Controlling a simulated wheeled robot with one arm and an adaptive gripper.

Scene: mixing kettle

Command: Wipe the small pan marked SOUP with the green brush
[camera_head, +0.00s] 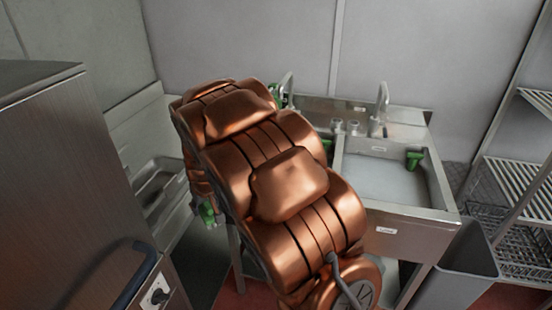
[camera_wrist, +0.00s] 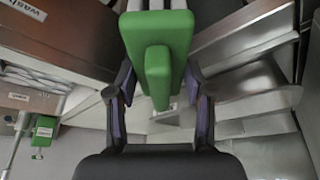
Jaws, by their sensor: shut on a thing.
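In the wrist view my gripper (camera_wrist: 165,98) has its two dark fingers on either side of a green brush (camera_wrist: 157,75) and is shut on it. The brush's broad green block is at the top of that view, with a white part above it. In the head view my copper arm hides the gripper; a bit of green (camera_head: 207,212) shows below the arm's left side, and I cannot tell surely if it is this brush. I cannot make out a pan marked SOUP in either view.
A steel sink (camera_head: 392,182) with a tap (camera_head: 382,100) stands right of my arm, a green item (camera_head: 415,158) at its basin. A grey bin (camera_head: 462,265) and wire shelves (camera_head: 520,180) are further right. A steel cabinet (camera_head: 70,180) fills the left. A steel basin (camera_head: 165,180) lies behind it.

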